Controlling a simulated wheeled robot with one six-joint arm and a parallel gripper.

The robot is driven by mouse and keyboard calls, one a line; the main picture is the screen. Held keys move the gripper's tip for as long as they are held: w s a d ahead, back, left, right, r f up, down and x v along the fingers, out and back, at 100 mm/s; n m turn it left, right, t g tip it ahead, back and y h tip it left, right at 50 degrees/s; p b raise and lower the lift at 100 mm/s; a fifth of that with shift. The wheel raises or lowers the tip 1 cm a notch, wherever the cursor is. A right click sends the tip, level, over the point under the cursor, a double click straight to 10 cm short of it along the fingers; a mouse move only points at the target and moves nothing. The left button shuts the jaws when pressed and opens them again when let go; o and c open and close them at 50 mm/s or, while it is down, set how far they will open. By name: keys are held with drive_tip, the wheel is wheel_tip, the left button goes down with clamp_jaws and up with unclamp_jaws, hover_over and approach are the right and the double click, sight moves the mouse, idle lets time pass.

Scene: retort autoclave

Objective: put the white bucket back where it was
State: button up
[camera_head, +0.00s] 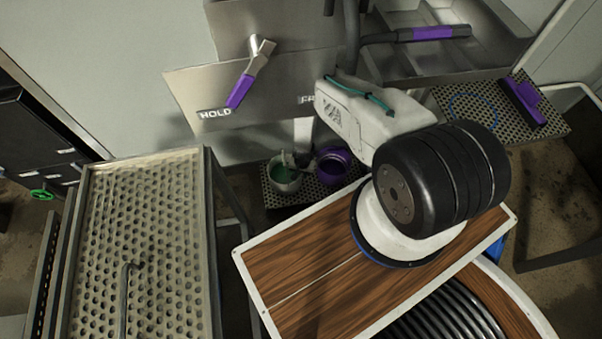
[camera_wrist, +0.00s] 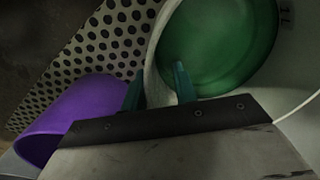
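The white bucket (camera_head: 285,182) has a green inside and stands low behind the wooden table in the head view, on or just over a dark perforated rack. In the wrist view the white bucket (camera_wrist: 152,75) fills the top right, its green inside facing me. My gripper (camera_wrist: 160,85) has two teal fingers, one on each side of the bucket's near rim, the right one in front of the green inside. The fingers are apart with the white wall between them; whether they press on it I cannot tell. In the head view my gripper (camera_head: 291,160) is small at the bucket's rim.
A purple bucket (camera_head: 333,166) stands close to the right of the white one; it is at lower left in the wrist view (camera_wrist: 85,115). The perforated rack (camera_head: 300,196) lies below both. A wooden table (camera_head: 300,285) and a perforated metal table (camera_head: 150,230) stand nearer.

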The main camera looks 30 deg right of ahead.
drive_tip(key=shift+r, duration=0.1)
drive_tip(key=shift+d+r, duration=0.2)
drive_tip(key=shift+r, duration=3.45)
drive_tip(key=shift+s+r, duration=0.1)
